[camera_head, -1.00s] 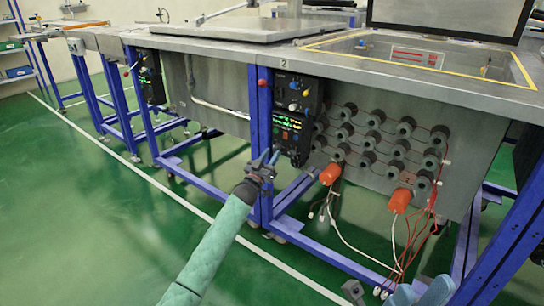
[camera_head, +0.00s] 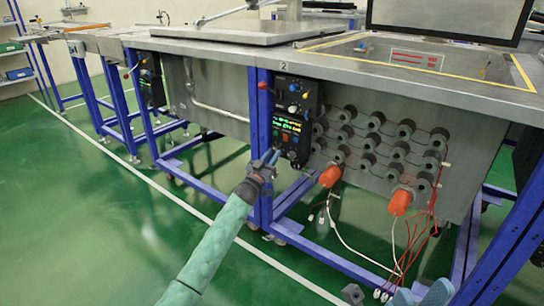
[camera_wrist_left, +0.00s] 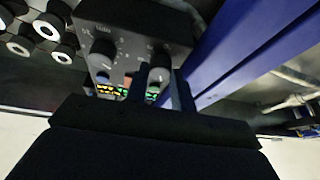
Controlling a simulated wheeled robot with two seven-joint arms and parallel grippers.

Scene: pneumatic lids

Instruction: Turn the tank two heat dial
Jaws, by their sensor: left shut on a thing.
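The tank two control box (camera_head: 296,105) hangs on the blue post under the bench label "2". Its lower part has lit displays with dials below them. My left gripper (camera_head: 270,156) reaches the lower left of this box. In the left wrist view the picture is upside down, and my left fingers (camera_wrist_left: 161,92) are shut on a grey dial (camera_wrist_left: 159,72) beside the green display. The dial's pointer is hidden. A second black dial (camera_wrist_left: 103,52) stands free beside it. Two pale blue parts of my right gripper (camera_head: 438,292) show at the bottom edge, cut off.
A blue post (camera_head: 260,150) stands close beside the box. Several black round fittings (camera_head: 375,140) with red wires cover the tank wall to the right. Two orange plugs (camera_head: 330,175) with loose cables hang below. The green floor (camera_head: 120,220) in front is clear.

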